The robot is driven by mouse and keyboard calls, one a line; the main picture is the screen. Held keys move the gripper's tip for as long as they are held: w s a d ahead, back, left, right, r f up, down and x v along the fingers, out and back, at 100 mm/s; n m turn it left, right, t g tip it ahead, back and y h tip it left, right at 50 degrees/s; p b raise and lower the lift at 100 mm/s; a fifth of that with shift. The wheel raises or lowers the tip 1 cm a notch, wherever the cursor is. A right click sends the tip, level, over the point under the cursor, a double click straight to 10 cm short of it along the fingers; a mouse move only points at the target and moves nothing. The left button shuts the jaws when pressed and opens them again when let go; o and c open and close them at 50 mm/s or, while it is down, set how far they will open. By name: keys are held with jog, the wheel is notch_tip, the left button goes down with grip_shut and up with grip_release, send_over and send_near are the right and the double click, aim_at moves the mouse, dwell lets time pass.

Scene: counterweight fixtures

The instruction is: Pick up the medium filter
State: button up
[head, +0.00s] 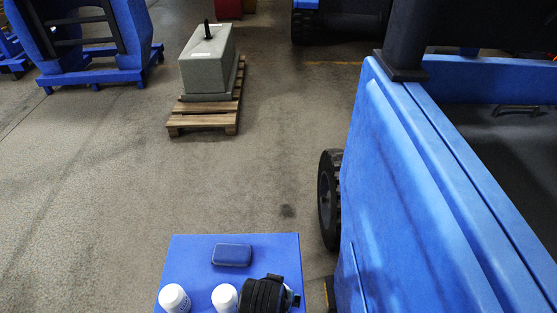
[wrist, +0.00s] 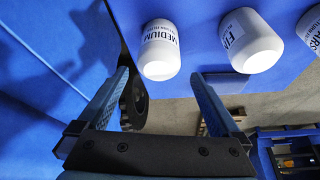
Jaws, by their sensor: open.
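The medium filter is a white rounded canister (wrist: 160,48) labelled MEDIUM. In the wrist view it stands upper middle on the blue tabletop (wrist: 195,20). My gripper (wrist: 160,76) is open and empty, its two fingers spread left and right below the canister in the picture. The canister lies just beyond the fingertips, roughly centred between them; I cannot tell whether they touch. In the head view two white canisters stand at the table's near edge, their labels unreadable. A black part of my arm is right of them, and no third canister shows there.
A canister labelled FINE (wrist: 250,42) stands right of the medium one, with a partly cut-off canister (wrist: 310,30) beyond. A dark blue case (head: 232,255) lies on the table. A large blue vehicle (head: 420,190) stands close on the right. A pallet (head: 205,122) bears a grey block.

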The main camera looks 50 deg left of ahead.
jog(key=b+x, duration=0.1)
jog(key=x, duration=0.1)
jog(key=b+x, duration=0.1)
jog(key=x, duration=0.1)
jog(key=shift+d+f, duration=0.15)
jog(key=shift+f, duration=0.2)
jog(key=shift+c, duration=0.2)
jog(key=shift+r, duration=0.15)
grip_shut()
